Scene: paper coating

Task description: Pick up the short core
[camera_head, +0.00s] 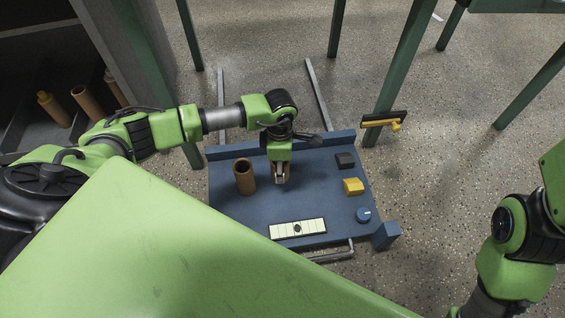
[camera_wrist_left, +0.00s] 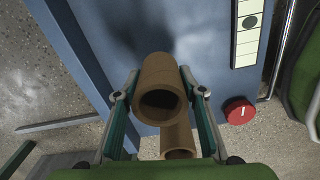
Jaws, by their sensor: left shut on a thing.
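The short core is a brown cardboard tube (camera_wrist_left: 160,68), upright between the two fingers of my left gripper (camera_head: 281,180) in the left wrist view, its open end facing the camera. The fingers touch its sides. In the head view the gripper hides most of it, over the middle of the blue tray (camera_head: 228,203). I cannot tell whether it touches the tray. A second brown core (camera_head: 244,178) stands upright just left of the gripper, and also shows below the held core in the left wrist view (camera_wrist_left: 178,137). My right gripper is out of view.
On the tray's right are a black block (camera_head: 345,160), a yellow block (camera_head: 353,186) and a blue knob (camera_head: 363,214). A pale strip (camera_head: 298,228) lies at the front. A red knob (camera_wrist_left: 238,110) shows in the wrist view. Green legs stand behind.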

